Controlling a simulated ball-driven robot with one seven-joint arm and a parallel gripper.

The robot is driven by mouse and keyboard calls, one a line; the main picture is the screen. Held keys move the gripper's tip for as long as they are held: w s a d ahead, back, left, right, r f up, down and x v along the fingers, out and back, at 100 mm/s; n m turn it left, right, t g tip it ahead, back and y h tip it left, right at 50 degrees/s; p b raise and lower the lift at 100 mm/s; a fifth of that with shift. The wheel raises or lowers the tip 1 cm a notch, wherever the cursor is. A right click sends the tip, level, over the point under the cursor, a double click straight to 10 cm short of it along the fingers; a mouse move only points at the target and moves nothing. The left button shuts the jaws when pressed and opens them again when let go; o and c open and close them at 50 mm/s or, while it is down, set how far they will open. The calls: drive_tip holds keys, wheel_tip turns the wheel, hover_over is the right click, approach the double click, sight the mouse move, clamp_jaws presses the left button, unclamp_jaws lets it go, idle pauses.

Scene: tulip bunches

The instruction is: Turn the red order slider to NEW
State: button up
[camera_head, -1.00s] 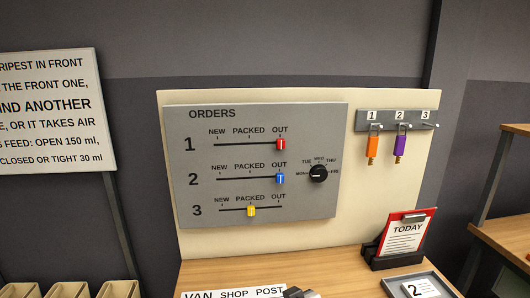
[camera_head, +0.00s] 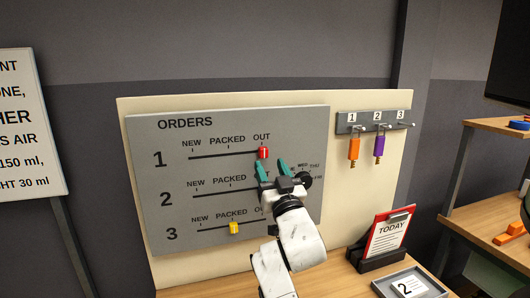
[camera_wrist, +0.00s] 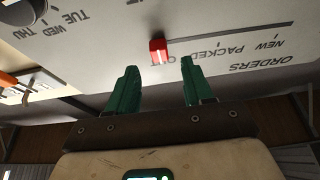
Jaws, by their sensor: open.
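The red order slider (camera_head: 263,153) stands at OUT, the right end of row 1 on the grey ORDERS board (camera_head: 150,215). NEW is at the left end of that row. My gripper (camera_head: 273,168) is open, with green fingers pointing up at the board just below and slightly right of the red slider. In the wrist view the red slider (camera_wrist: 158,51) shows beyond the two open fingertips (camera_wrist: 158,64), between their lines and nearer the left one. I see no contact. My gripper and arm hide the blue slider's place in row 2 and part of the dial.
The yellow slider (camera_head: 234,228) stands at PACKED in row 3. The black day dial (camera_head: 304,180) is close right of my gripper. Orange (camera_head: 354,148) and purple (camera_head: 379,146) key tags hang further right. A red TODAY clipboard (camera_head: 389,235) stands below them. Row 1's track left of the slider is clear.

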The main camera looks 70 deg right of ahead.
sight(264, 154)
drive_tip(key=shift+p+x, duration=0.5)
drive_tip(key=shift+x, duration=1.75)
clamp_jaws()
